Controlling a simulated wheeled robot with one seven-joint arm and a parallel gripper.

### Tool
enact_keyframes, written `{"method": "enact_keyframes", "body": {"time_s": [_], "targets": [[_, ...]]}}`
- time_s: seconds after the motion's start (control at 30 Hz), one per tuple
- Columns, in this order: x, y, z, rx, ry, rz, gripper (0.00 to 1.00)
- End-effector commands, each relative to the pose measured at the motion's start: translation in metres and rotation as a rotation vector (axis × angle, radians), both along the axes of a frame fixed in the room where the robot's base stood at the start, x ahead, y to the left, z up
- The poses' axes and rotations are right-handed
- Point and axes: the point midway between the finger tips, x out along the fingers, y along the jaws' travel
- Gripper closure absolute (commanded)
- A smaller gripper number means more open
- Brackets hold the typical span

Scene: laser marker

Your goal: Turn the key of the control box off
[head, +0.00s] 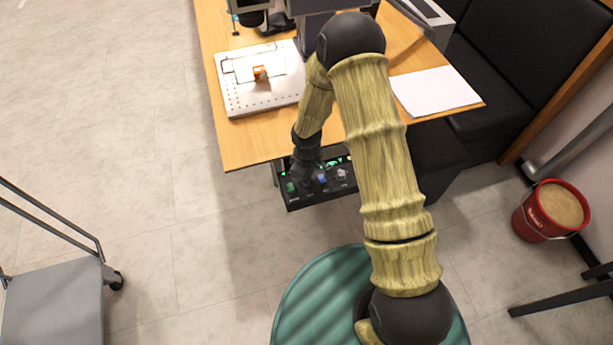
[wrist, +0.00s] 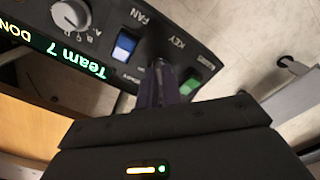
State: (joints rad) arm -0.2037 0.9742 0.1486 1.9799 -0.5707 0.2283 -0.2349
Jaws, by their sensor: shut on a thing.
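The black control box (head: 318,195) hangs under the front edge of the wooden table in the head view. It fills the upper left of the wrist view (wrist: 150,32), with a "KEY" label near my fingertips. My gripper (wrist: 160,70) is shut on the key at the box's face, its fingers pointing at the panel. The key itself is mostly hidden between the fingers. In the head view my gripper (head: 304,172) reaches down onto the box and covers part of its panel.
On the panel, a blue switch (wrist: 124,45) marked "FAN" and a green button (wrist: 190,87) flank the key. A grey dial (wrist: 70,15) and lit display (wrist: 60,52) lie further left. The wooden table (head: 245,150) is just above. A red bucket (head: 533,222) stands right.

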Motion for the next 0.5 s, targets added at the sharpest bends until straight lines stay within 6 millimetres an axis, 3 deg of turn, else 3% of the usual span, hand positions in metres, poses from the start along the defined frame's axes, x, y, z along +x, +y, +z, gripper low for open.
{"method": "enact_keyframes", "body": {"time_s": [0.1,0.23,0.5], "targets": [[0.001,-0.0004,0.0007,0.0,-0.002,0.001,1.0],[0.0009,-0.0005,0.0006,0.0,-0.002,0.0,0.72],[0.0004,-0.0002,0.0005,0.0,-0.001,0.0,0.72]]}}
